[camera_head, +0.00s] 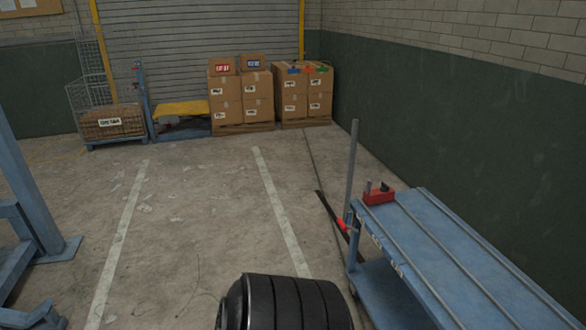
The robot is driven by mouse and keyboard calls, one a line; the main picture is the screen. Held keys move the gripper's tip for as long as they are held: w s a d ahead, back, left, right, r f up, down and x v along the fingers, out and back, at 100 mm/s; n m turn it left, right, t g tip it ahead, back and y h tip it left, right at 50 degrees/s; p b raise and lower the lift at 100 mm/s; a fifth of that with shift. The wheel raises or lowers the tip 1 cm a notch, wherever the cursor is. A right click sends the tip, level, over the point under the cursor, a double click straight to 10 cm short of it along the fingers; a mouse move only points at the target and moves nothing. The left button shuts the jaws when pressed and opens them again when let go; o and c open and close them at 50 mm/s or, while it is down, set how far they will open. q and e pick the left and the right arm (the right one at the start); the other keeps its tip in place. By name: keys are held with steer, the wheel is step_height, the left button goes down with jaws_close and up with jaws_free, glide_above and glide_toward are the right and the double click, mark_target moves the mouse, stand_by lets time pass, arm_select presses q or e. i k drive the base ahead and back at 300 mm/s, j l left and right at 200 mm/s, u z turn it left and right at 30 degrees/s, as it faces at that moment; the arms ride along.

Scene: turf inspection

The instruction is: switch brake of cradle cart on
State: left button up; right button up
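A blue cart (440,240), which looks like the cradle cart, stands at the lower right beside the green wall. Its top has long metal rails, and a lower shelf (385,295) shows beneath. A grey upright post (353,165) rises at its far left corner. A red lever or grip (344,225) sits at that corner, beside a dark slanted bar (327,207). A red box (378,195) with small knobs lies on the top's far end. I cannot tell which part is the brake or its setting. Neither gripper is in view.
Stacked cartons on pallets (241,100) stand by the shutter (200,45). A wire cage (105,110) and a yellow-topped lift table (182,108) stand left of them. Blue steel frame parts (30,220) are at the left edge.

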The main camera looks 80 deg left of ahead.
mark_target(344, 226)
steer(key=u, duration=2)
steer(key=i+j+u, duration=0.1)
steer(key=u, duration=0.25)
steer(key=i+j+u, duration=0.1)
steer(key=i+u, duration=0.15)
steer(key=i, duration=0.65)
